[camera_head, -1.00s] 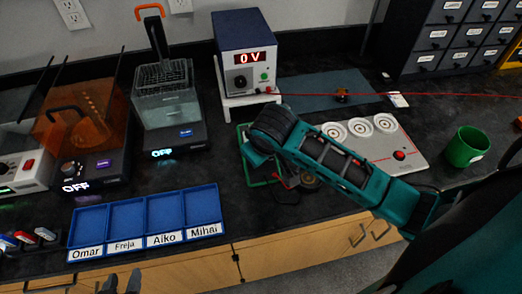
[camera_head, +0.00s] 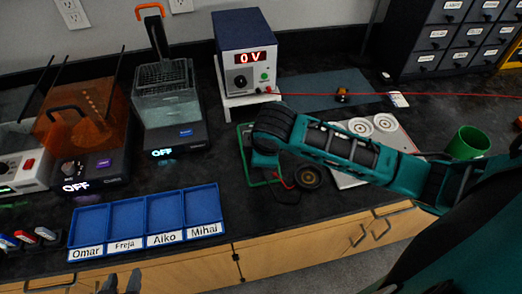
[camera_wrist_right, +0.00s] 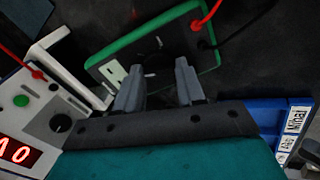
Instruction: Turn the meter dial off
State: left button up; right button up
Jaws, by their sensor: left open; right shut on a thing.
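The meter, a dark box with a green rim (camera_wrist_right: 125,43), lies on the bench in the right wrist view. Its dark round dial (camera_wrist_right: 156,62) is on its face. In the head view only the green rim (camera_head: 264,183) shows, the rest hidden under my right arm. My right gripper (camera_wrist_right: 158,70) is over the meter face, its two grey fingers on either side of the dial, shut on it. In the head view the right fingers are hidden. My left gripper (camera_head: 122,282) is open and empty at the bottom edge, in front of the bench.
Red and black leads run from the meter. A blue tray (camera_head: 127,218) lies left, a white board (camera_head: 345,181) and green cup (camera_head: 467,142) right. A round brown item (camera_head: 309,177) is close to my arm.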

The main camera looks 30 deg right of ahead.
jog(key=shift+n, duration=1.7)
jog(key=o, duration=1)
jog(key=shift+o, duration=0.2)
jog(key=v, duration=1.3)
